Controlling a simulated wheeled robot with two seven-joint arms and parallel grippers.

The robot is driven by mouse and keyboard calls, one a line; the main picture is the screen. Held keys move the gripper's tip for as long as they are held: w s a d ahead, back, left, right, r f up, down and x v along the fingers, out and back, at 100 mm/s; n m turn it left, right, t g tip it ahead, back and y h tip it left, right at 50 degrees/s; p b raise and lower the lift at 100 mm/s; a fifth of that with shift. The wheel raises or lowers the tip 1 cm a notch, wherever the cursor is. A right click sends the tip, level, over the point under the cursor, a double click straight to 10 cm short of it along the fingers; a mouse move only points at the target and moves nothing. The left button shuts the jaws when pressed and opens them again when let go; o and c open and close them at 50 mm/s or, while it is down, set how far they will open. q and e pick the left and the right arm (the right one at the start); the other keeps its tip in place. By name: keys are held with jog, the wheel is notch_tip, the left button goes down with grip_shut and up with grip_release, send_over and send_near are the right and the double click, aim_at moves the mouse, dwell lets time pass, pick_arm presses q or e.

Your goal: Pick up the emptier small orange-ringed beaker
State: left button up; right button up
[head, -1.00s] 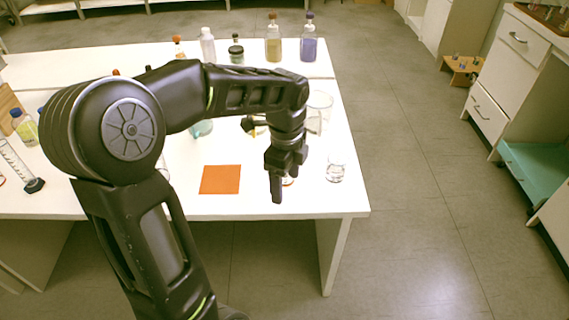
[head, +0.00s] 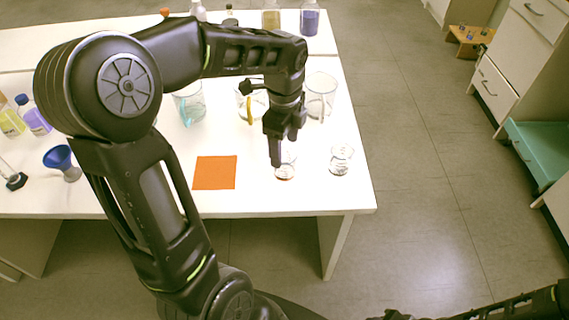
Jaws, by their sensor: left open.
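A small clear beaker (head: 285,171) with an orange-brown tint near its base stands on the white table, right of the orange mat (head: 215,173). Another small clear beaker (head: 341,158) stands to its right. Orange rings and fill levels are too small to tell for sure. My left gripper (head: 283,150) is open and points down over the first beaker, hiding its upper part. I cannot tell whether it touches it. Part of my right arm (head: 500,308) shows at the bottom right; its jaws are not clear.
Larger beakers stand behind: one with teal liquid (head: 190,106), one with a yellow part (head: 249,108), and a clear one (head: 320,97). A blue funnel (head: 61,160) and bottles (head: 36,122) are at left. Bottles (head: 309,20) line the back.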

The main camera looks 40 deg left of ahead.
aim_at(284, 165)
pick_arm(q)
jog(key=shift+f, duration=1.1)
notch_tip(284, 165, down, 5)
jog(key=shift+s+f, duration=0.1)
jog(key=shift+s, duration=0.05)
jog(key=shift+d, duration=0.1)
jog(key=c, duration=1.5)
notch_tip(284, 165, up, 10)
jog(key=shift+r, duration=0.1)
dwell(0.3)
